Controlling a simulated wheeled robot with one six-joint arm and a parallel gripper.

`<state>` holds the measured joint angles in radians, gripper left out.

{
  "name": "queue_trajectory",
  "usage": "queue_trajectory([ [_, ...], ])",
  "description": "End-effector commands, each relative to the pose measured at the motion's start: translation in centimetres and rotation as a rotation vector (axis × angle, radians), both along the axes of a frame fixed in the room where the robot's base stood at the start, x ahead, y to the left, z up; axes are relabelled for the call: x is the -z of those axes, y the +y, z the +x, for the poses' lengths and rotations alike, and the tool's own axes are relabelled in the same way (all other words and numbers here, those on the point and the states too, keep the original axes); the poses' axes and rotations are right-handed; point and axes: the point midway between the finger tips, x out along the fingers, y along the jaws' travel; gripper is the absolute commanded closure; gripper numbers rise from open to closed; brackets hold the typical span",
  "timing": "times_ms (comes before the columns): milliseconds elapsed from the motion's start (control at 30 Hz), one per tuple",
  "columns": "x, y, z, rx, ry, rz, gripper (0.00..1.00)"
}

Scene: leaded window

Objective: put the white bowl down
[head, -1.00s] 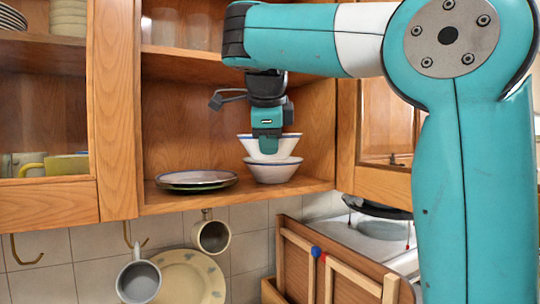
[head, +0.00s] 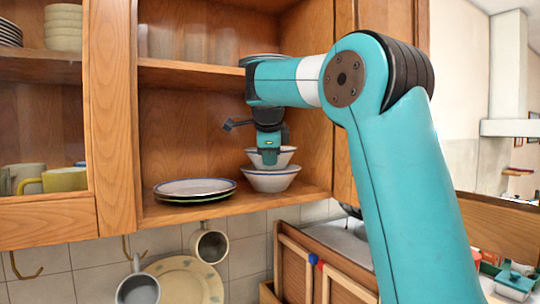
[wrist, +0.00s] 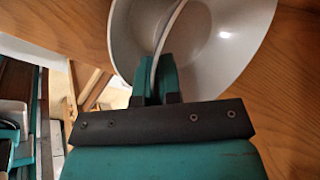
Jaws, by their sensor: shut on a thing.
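My gripper (head: 269,156) is shut on the rim of a white bowl (head: 286,156) with a blue edge, inside the cabinet's middle shelf space. In the wrist view the fingers (wrist: 155,78) pinch the rim of the white bowl (wrist: 215,40). The held bowl looks upright. Its lower part is hidden by the rim of a second white bowl (head: 270,182) standing on the shelf (head: 225,208). The held bowl appears in or just behind that lower bowl; I cannot tell whether they touch.
Stacked plates (head: 195,187) lie on the shelf to the left. The cabinet's side wall (head: 312,140) is close on the right. An upper shelf (head: 190,72) with glasses is overhead. Mugs and a large plate (head: 190,275) hang below.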

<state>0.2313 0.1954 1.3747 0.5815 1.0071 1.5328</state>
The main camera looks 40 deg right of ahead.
Motion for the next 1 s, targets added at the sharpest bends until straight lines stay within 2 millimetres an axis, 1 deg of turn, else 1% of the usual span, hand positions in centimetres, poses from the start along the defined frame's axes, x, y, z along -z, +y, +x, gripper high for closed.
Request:
queue_trajectory([
  [133, -0.1, 0.0, 0.0, 0.001, -0.002, -0.001, 1.00],
  [533, 1.1, 0.0, 0.0, -0.001, -0.002, -0.001, 1.00],
  [667, 1.1, 0.0, 0.0, 0.000, -0.002, 0.000, 1.00],
  [700, 1.2, 0.0, 0.0, 0.000, 0.000, 0.000, 0.90],
  [800, 1.2, 0.0, 0.0, 0.000, 0.000, 0.000, 0.68],
  [1000, 1.1, 0.0, 0.0, 0.000, -0.001, -0.001, 0.68],
])
